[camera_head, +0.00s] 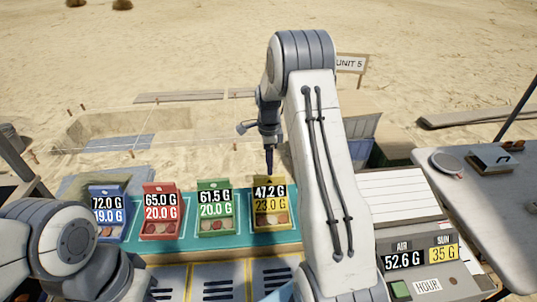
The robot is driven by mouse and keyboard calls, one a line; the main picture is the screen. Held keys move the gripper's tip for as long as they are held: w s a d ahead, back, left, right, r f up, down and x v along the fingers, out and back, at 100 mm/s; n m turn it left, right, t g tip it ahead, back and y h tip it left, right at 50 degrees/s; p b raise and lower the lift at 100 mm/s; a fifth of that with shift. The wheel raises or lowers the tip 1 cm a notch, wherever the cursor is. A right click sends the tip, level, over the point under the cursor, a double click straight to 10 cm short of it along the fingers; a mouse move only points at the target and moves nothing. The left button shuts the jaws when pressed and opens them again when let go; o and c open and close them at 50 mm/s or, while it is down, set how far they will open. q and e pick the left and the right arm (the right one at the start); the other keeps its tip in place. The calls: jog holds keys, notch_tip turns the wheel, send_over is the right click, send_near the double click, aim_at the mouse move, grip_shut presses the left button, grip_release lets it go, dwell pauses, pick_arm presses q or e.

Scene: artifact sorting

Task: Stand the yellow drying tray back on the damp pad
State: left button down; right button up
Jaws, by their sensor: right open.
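The yellow drying tray (285,213) stands at the right end of a row of trays on a long teal strip (326,205), which looks like the damp pad. Its labels read 47.2 G and 23.0 G, and small reddish pieces lie at its front. My right gripper (269,172) points down at the tray's upper back edge. It is open, with its narrow tips seen edge-on. I cannot tell whether the tips touch the tray. My left arm shows at the lower left, but its gripper is not in view.
Blue (107,232), red (160,228) and green (214,224) trays stand to the left on the strip. A grey display panel (425,277) reads AIR 52.6 G and SUN 35 G. A pale table (500,215) stands at right. My right arm hides the strip's right end.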

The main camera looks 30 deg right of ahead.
notch_tip(320, 180, up, 6)
jog(key=s+a+r+n, duration=0.2)
jog(key=s+a+n, duration=0.25)
jog(key=a, duration=0.35)
jog(key=s+a+r+n, duration=0.2)
jog(key=s+a+n, duration=0.1)
jog(key=a+n, duration=0.4)
jog(key=s+a+r+n, duration=0.2)
jog(key=s+a+n, duration=0.15)
jog(key=a, duration=0.55)
jog(key=s+a+n, duration=0.3)
jog(key=s+n, duration=0.4)
jog(key=s, duration=0.2)
jog(key=s+a+n, duration=0.3)
jog(key=s+n, duration=0.5)
jog(key=s, duration=0.2)
jog(key=shift+s+a+f+n+y+b, duration=0.2)
jog(key=shift+f+n+y+b, duration=0.1)
jog(key=shift+f+y+b, duration=0.15)
